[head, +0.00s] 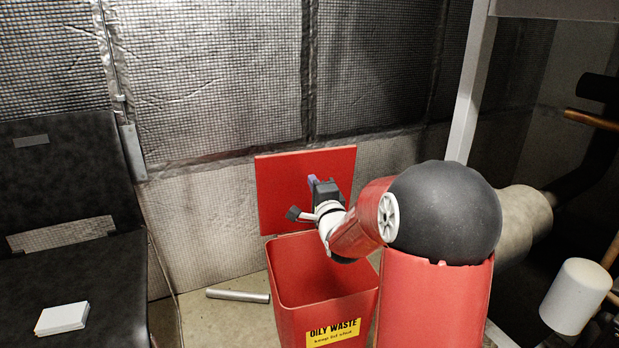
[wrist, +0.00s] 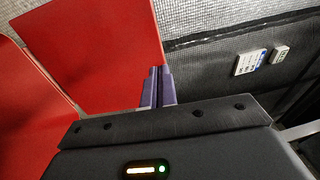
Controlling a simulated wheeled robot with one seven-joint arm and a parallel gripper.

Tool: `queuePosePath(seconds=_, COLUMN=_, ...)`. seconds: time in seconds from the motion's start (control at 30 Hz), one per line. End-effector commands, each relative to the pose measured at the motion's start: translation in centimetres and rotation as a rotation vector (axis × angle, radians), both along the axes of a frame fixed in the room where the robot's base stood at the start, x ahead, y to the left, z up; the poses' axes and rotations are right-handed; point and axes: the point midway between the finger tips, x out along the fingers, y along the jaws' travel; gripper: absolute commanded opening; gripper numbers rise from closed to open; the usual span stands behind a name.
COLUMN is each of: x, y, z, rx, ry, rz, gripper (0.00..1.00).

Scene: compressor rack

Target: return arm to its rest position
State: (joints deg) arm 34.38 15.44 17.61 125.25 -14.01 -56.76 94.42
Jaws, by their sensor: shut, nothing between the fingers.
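My gripper (head: 312,181) is stretched out above the red oily waste bin (head: 325,312), in front of its raised red lid (head: 280,190). In the wrist view its two purple fingers (wrist: 157,86) are together with nothing between them. The lid (wrist: 105,50) also fills the upper left of the wrist view, behind the fingers. I cannot tell whether the fingers touch it. The bin stands open, and its visible inside walls are bare. My red and black arm hides part of the bin's right side.
A dark chair-like unit (head: 60,190) with a white stack (head: 62,318) on it stands at the left. A grey tube (head: 238,295) lies on the floor beside the bin. Quilted wall panels (head: 210,70) close off the back. Pipes and a white cylinder (head: 575,296) stand at the right.

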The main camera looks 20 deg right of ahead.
Motion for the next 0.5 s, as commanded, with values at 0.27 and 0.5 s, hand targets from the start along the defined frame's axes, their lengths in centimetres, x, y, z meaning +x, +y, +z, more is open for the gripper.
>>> queuePosePath(seconds=0.27, x=-1.5, y=0.2, z=-0.1, rx=-0.001, ry=-0.001, rz=0.0, gripper=0.0)
queuePosePath(seconds=0.5, x=-2.9, y=2.7, z=0.7, rx=-0.2, ry=0.156, rz=-0.011, gripper=0.0)
